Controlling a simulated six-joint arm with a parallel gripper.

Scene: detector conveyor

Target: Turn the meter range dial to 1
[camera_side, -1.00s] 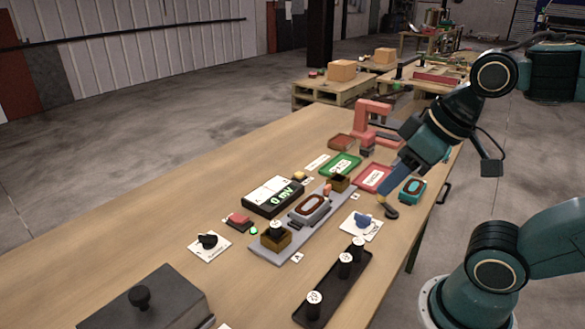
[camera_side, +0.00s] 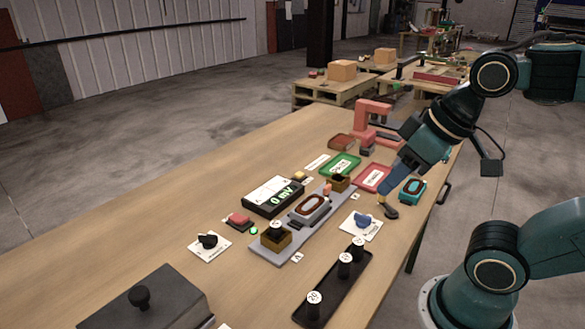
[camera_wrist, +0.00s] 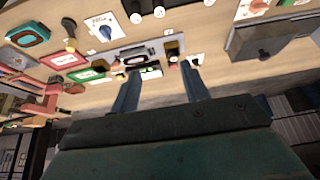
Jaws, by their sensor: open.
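A blue dial (camera_side: 362,220) sits on a white labelled card (camera_side: 373,235) near the table's right side; it also shows in the wrist view (camera_wrist: 105,33). A black dial (camera_side: 208,241) sits on another white card left of the meter (camera_side: 274,196). The meter display reads 0 mV in green. The dial labels are too small to read surely, so I cannot tell which is the range dial. My gripper (camera_side: 389,192) is above the table's right side, up and right of the blue dial. In the wrist view its fingers (camera_wrist: 160,75) are apart and empty.
A grey fixture (camera_side: 290,240) runs across the middle. A tray (camera_side: 335,287) holds upright black cylinders. A dark lidded box (camera_side: 150,300) stands in front. A yellow-and-black tool (camera_side: 391,211) and a teal block (camera_side: 412,190) lie near my gripper.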

